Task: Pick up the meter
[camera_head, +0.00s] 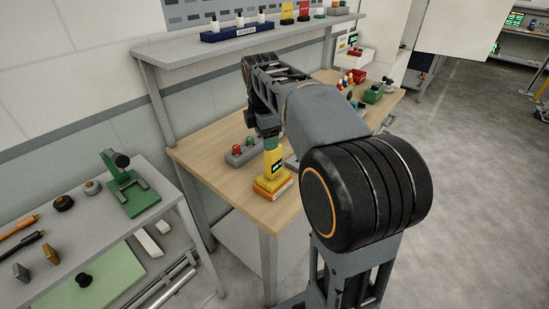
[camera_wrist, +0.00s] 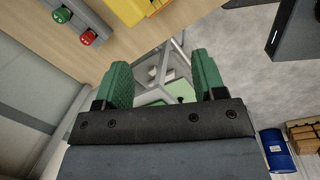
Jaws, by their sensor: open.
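The meter (camera_head: 273,163) is yellow with a dark display showing green marks. In the head view it stands upright on or just behind a flat yellow and orange stack (camera_head: 272,189) near the table's front edge. My gripper (camera_head: 269,138) appears right above the meter's top in that view; whether they touch I cannot tell. In the wrist view my gripper (camera_wrist: 162,62) has its green fingers wide apart with nothing between them. A yellow shape (camera_wrist: 127,9) is cut off at the top there; I cannot tell if it is the meter or the stack.
A grey box with red and green buttons (camera_head: 241,152) sits left of the meter and also shows in the wrist view (camera_wrist: 75,26). A raised shelf (camera_head: 250,39) runs along the table's back. A lower bench (camera_head: 158,198) with tools stands at left. Open floor (camera_head: 465,170) lies at right.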

